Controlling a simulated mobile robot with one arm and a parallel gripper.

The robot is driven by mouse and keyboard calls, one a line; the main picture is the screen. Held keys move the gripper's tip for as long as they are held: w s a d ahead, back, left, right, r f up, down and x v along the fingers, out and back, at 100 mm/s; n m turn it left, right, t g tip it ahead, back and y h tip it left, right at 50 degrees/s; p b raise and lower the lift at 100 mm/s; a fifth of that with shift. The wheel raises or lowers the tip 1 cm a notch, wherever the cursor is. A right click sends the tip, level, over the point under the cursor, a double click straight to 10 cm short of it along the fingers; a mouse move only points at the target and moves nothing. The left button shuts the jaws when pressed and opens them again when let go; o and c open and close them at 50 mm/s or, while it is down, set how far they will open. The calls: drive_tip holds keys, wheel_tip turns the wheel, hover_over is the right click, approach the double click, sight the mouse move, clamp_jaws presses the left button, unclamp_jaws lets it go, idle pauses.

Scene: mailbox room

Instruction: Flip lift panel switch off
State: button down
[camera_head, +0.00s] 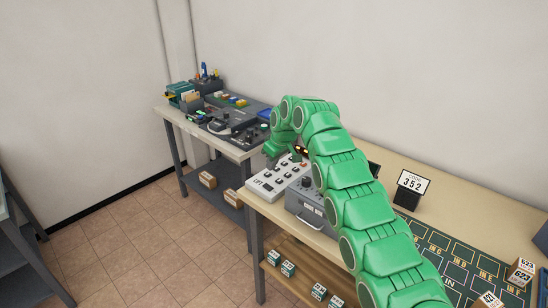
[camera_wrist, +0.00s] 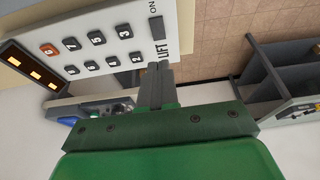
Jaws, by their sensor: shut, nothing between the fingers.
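The lift panel (camera_head: 268,186) is a pale box with dark buttons and the word LIFT, on the near left end of the long table. In the wrist view the panel (camera_wrist: 118,12) shows numbered dark buttons, one orange button and an orange-lit display. The dark switch (camera_wrist: 156,33) sits between the words ON and LIFT. My gripper (camera_wrist: 158,66) is shut and empty, its fingertips close to the switch in the picture; I cannot tell whether they touch. In the head view my green arm reaches over the panel, and the gripper (camera_head: 296,157) partly covers it.
A grey box with a handle (camera_head: 311,207) stands right beside the panel. Another cluttered table (camera_head: 158,107) stands behind to the left. The tiled floor (camera_head: 120,240) at left is clear.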

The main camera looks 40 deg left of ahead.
sight(265, 185)
drive_tip(key=x, duration=0.8)
drive_tip(key=shift+d+f, duration=0.3)
drive_tip(key=shift+f, duration=0.1)
